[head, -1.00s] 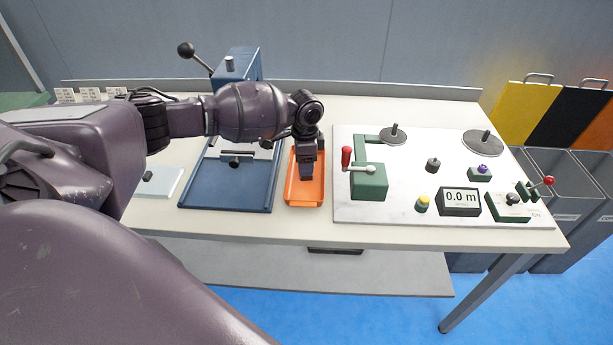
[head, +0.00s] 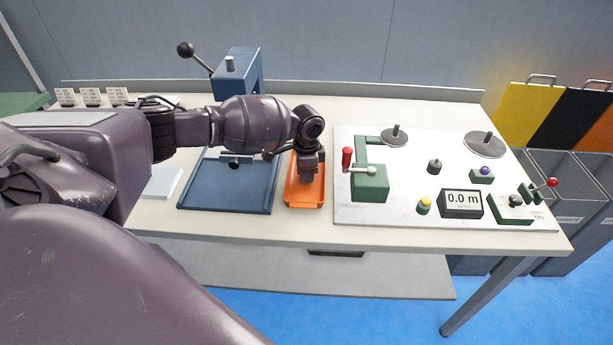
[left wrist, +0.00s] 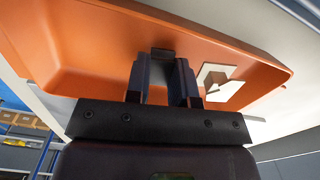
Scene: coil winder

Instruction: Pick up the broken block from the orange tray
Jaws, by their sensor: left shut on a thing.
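The orange tray (head: 293,200) lies on the bench between the blue fixture and the white panel, and it fills much of the left wrist view (left wrist: 90,60). My left gripper (head: 308,176) points down into the tray. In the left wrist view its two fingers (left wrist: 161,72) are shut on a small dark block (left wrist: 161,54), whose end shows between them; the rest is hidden. A pale piece with a dark notch-like shape (left wrist: 222,88) lies in the tray beside the fingers; I cannot tell exactly what it is. My right gripper is not in view.
The blue fixture (head: 225,198) with a black-knobbed lever (head: 186,49) stands left of the tray. The white panel (head: 400,212) at right carries a red-handled crank (head: 347,157), spindles and a display (head: 462,199). A bare bench strip lies in front.

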